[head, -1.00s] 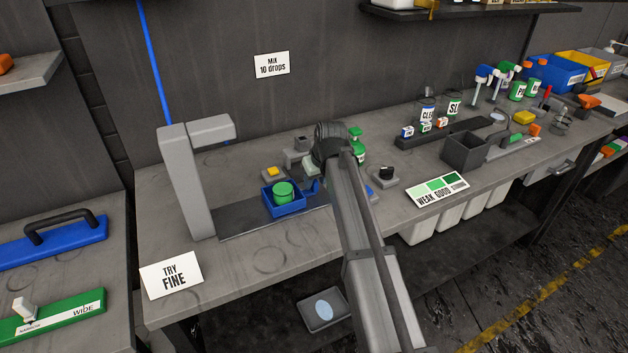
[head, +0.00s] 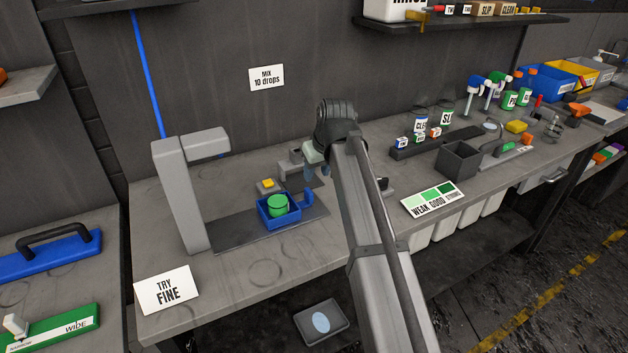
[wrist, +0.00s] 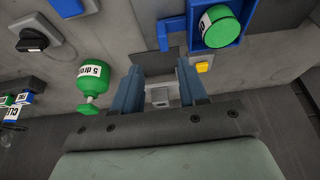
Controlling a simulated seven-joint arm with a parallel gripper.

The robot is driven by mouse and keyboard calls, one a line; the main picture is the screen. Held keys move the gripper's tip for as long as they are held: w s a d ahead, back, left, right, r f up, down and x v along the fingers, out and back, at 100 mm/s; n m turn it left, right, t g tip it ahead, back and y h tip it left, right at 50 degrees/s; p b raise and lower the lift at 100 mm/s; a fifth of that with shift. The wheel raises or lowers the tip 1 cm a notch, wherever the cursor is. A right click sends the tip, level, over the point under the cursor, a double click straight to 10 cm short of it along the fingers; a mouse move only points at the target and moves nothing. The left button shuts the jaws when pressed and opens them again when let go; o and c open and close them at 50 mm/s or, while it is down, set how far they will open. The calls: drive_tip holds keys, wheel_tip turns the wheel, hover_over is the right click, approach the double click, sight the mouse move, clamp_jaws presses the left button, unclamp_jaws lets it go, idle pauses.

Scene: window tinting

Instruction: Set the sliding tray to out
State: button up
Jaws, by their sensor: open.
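The sliding tray is a blue open box (head: 265,217) on a dark flat track (head: 235,232), with a green round container (head: 278,203) inside. A blue upright handle (head: 308,196) stands at its right end. The tray also shows at the top right of the wrist view (wrist: 194,22), with its handle (wrist: 162,36) beside it. My gripper (head: 319,172) is above and behind the handle, apart from it. In the wrist view its two fingers (wrist: 158,88) are spread, with nothing held between them. A grey block shows beyond the gap.
A yellow button (head: 267,184) sits behind the tray. A green dropper bottle (wrist: 92,73) and a black knob (wrist: 33,38) show in the wrist view. A tall grey stand (head: 180,195) rises over the track's left end. The bench front (head: 235,272) is mostly clear.

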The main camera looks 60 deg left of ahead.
drive_tip(key=v, duration=0.3)
idle(0.6)
